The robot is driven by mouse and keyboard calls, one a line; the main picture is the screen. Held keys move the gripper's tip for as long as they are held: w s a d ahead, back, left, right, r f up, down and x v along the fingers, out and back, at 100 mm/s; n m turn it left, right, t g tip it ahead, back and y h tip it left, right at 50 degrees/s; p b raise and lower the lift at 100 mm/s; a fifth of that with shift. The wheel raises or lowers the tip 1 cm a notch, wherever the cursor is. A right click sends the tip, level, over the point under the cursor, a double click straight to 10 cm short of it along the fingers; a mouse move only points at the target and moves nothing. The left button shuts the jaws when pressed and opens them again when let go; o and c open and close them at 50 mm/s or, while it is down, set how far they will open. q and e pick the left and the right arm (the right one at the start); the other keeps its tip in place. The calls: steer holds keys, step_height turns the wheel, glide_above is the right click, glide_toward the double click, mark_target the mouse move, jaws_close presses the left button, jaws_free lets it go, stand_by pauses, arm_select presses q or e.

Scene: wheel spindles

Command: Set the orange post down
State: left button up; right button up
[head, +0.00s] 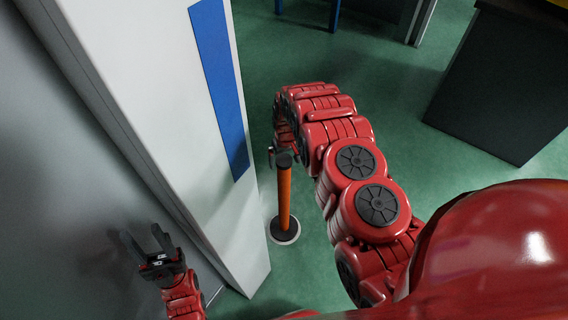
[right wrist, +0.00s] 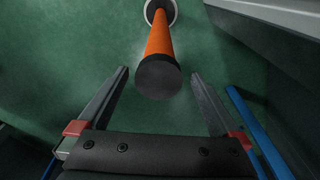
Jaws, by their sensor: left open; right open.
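The orange post (head: 284,195) stands upright on the green floor, with a dark top and a dark round base (head: 285,231) on a pale ring. It also shows in the right wrist view (right wrist: 159,38), seen from above, with its black top (right wrist: 158,78) close to the fingertips. My right gripper (right wrist: 158,82) is open, with one finger on each side of the post's top and a gap on both sides. In the head view it is mostly hidden behind my red right arm. My left gripper (head: 145,240) is open and empty at the lower left, beside the grey wall.
A white pillar (head: 190,120) with a blue strip (head: 219,85) stands just left of the post. A dark cabinet (head: 500,85) stands at the upper right. Green floor is clear between the right arm and the cabinet.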

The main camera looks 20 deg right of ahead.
steer(key=shift+s+r, duration=0.2)
steer(key=shift+r, duration=2.5)
